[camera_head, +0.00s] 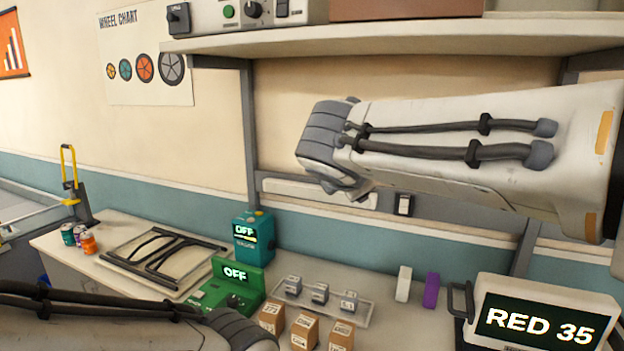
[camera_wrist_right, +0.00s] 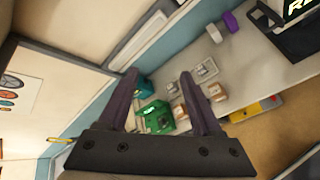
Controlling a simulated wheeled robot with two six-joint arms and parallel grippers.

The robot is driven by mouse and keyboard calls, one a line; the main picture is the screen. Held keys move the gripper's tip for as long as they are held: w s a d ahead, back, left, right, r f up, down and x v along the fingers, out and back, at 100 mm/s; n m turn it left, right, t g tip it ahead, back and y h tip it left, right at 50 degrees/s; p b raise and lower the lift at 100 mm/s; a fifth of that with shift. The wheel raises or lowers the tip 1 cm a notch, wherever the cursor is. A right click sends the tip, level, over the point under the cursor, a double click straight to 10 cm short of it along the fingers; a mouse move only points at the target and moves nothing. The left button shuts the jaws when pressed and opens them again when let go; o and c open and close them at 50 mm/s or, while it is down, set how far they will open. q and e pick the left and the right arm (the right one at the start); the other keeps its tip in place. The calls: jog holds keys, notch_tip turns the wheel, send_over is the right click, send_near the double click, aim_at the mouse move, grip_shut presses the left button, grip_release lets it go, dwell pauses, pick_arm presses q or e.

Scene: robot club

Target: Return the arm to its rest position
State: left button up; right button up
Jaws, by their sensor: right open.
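My right arm (camera_head: 460,145) reaches in from the right in the head view, raised in front of the wall below the shelf. Its jaws do not show clearly there. In the right wrist view my right gripper (camera_wrist_right: 158,75) is open, its two dark fingers apart with nothing held between them. Beyond the fingers lie the bench and its boxes, at a distance. My left arm (camera_head: 110,325) crosses the lower left of the head view. Its gripper is not visible.
The shelf (camera_head: 420,38) is above my right arm. Below on the bench are a green device (camera_head: 228,290) reading OFF, a teal device (camera_head: 253,238) reading OFF, several cardboard boxes (camera_head: 303,331), a tray (camera_head: 363,310) of small grey blocks and a RED 35 display (camera_head: 540,322).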

jog(key=s+a+f+m+g+y, duration=0.1)
jog(key=s+f+m+g, duration=0.5)
jog(key=s+f, duration=0.8)
jog(key=s+a+f+m+g+y, duration=0.1)
jog(key=s+f+m+g+y, duration=0.1)
jog(key=s+f+m+g, duration=0.3)
jog(key=s+f+m, duration=0.4)
jog(key=s+f, duration=0.4)
jog(key=s, duration=0.2)
jog(key=shift+f+m+g+y, duration=0.3)
jog(key=shift+f+g+y, duration=0.1)
